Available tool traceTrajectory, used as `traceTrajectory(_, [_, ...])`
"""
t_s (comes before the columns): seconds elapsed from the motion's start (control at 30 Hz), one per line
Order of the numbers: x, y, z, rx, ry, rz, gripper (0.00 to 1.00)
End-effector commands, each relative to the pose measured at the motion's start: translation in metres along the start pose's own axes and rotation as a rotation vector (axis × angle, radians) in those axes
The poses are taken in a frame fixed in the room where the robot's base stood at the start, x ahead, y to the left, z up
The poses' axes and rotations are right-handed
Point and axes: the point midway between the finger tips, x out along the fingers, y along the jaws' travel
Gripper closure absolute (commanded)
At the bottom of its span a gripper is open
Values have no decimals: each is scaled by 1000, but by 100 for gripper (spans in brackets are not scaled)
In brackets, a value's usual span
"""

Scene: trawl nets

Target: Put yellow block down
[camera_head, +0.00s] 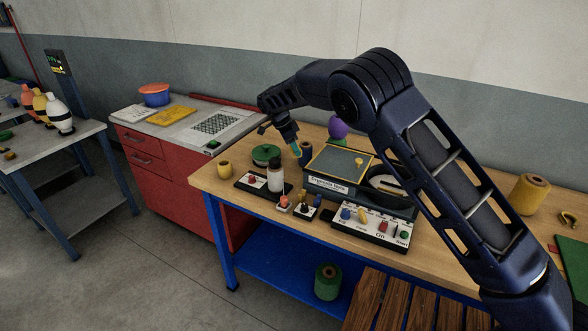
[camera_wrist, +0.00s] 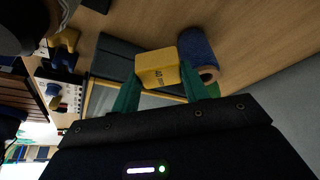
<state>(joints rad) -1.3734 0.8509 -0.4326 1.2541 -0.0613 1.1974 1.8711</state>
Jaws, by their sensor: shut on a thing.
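In the head view my gripper (camera_head: 294,148) points down over the back of the wooden workbench (camera_head: 225,187), left of a dark box with a grey, yellow-edged top (camera_head: 338,163). The block cannot be made out in the head view. Whether it touches anything below cannot be told.
A blue spool (camera_wrist: 198,55) lies close to the right of the block in the wrist view. Bare wood shows at the left.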

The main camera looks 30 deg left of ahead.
Motion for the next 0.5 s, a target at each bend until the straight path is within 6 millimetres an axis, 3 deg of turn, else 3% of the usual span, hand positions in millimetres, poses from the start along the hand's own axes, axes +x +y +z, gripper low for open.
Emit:
traceTrajectory(0.2, [39, 0, 16, 0, 0, 2, 78])
traceTrajectory(0.5, [57, 0, 24, 0, 0, 0, 78])
